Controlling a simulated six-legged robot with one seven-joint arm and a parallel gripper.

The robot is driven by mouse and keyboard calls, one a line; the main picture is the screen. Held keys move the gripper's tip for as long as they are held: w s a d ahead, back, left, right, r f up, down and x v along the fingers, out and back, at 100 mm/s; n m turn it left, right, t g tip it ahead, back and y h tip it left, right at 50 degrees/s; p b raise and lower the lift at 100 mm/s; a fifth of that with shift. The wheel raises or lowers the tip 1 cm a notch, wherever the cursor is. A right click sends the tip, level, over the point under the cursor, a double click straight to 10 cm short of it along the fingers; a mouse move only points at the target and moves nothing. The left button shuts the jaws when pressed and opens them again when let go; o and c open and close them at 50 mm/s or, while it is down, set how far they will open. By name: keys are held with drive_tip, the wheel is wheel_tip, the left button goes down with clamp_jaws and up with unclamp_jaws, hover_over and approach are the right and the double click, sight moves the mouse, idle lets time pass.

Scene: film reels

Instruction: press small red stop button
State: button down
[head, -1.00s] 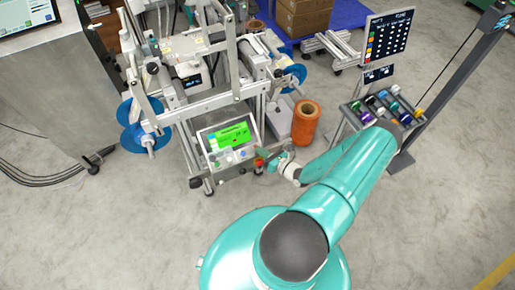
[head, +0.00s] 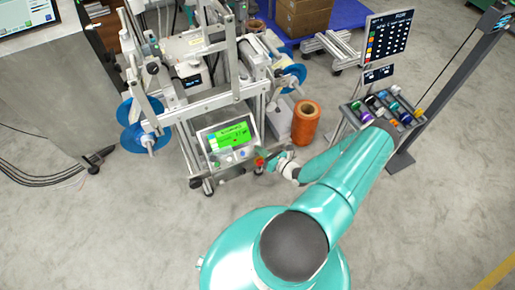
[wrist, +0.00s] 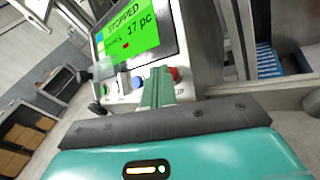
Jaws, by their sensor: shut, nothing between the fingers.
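The control panel (head: 222,155) has a lit green screen (wrist: 130,30) that reads "STOPPED" and "17 pc" in the wrist view. A small red button (wrist: 173,73) sits on the panel below the screen, partly hidden behind my fingers. A blue button (wrist: 137,82) is to its left. My gripper (wrist: 157,88) is shut and empty, with its green fingertips in front of the panel close to the red button. I cannot tell whether they touch it. In the head view my gripper (head: 270,161) is at the panel's lower right, beside a red knob (head: 259,161).
The machine frame with blue reels (head: 131,138) stands behind the panel. An orange spool (head: 305,122) is to the right of it. A rack of coloured spools (head: 386,106) stands farther right under a display board (head: 388,40). The floor at left front is clear.

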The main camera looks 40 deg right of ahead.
drive_tip(key=shift+s+a+r, duration=0.1)
drive_tip(key=shift+s+r, duration=0.2)
drive_tip(key=shift+s, duration=0.05)
drive_tip(key=s+r, duration=0.2)
drive_tip(key=s+a+r, duration=0.1)
drive_tip(key=s+r, duration=0.1)
drive_tip(key=shift+a+r, duration=0.1)
drive_tip(key=shift+r, duration=0.05)
idle(0.6)
idle(0.7)
